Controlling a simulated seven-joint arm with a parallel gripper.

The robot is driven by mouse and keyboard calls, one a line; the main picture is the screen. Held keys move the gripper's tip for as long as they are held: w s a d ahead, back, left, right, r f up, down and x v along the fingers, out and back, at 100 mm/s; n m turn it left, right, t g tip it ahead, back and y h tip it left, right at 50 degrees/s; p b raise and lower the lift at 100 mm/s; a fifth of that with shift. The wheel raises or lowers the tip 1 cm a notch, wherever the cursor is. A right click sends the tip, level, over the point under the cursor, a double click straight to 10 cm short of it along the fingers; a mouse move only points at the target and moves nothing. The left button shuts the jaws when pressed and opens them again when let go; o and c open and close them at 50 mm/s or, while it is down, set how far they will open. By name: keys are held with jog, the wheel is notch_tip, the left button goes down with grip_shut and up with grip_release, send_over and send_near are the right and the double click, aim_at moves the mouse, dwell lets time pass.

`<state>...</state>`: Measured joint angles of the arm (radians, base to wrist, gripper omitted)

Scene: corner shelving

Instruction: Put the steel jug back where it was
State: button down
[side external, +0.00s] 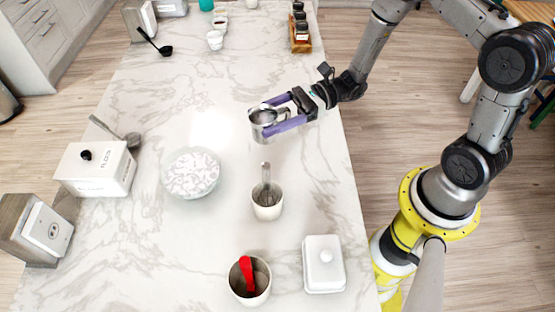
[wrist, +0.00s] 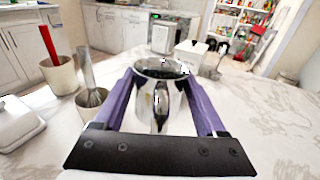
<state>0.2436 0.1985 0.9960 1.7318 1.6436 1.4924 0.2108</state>
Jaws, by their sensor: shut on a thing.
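The steel jug (side external: 263,116) is a small shiny metal vessel, upright between the two purple fingers of my gripper (side external: 280,118). In the wrist view the jug (wrist: 160,95) sits between the fingers of my gripper (wrist: 160,100), which press on it from both sides. In the side view the jug appears held above the marble counter (side external: 320,180); the exact height is hard to tell. The side of the jug facing away from the wrist is hidden.
Near the jug stand a white pot with a whisk (side external: 267,205), a bowl (side external: 191,174), a pot with a red-handled utensil (side external: 250,280) and a white lidded dish (side external: 323,264). A flour box (side external: 95,170) is at left; a spice rack (side external: 300,40) and cups (side external: 215,40) are at the back.

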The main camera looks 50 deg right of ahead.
jog(key=s+d+r+t, duration=0.1)
jog(key=s+d+r, duration=0.15)
jog(key=s, duration=0.55)
jog(key=s+d+r, duration=0.1)
jog(key=s+d, duration=0.3)
jog(key=s, duration=0.4)
jog(key=shift+m, duration=0.4)
jog(key=w+a+f, duration=0.1)
jog(key=w+f, duration=0.2)
jog(key=w, duration=0.1)
jog(key=w+a+f, duration=0.1)
jog(key=w+f, duration=0.2)
jog(key=w, duration=0.1)
jog(key=w+a+f, duration=0.1)
jog(key=w+f, duration=0.1)
jog(key=w, duration=0.2)
jog(key=shift+a+f, duration=0.2)
jog(key=shift+f, duration=0.2)
jog(key=shift+w+a+f, duration=0.1)
jog(key=shift+w+f, duration=0.35)
jog(key=shift+w+f+t, duration=0.15)
jog(key=shift+f+t, duration=0.05)
jog(key=shift+f, duration=0.7)
jog(key=shift+w+f+t, duration=0.1)
jog(key=shift+f+t, duration=0.1)
jog(key=shift+f, duration=0.7)
grip_release()
jog(key=shift+f, duration=0.15)
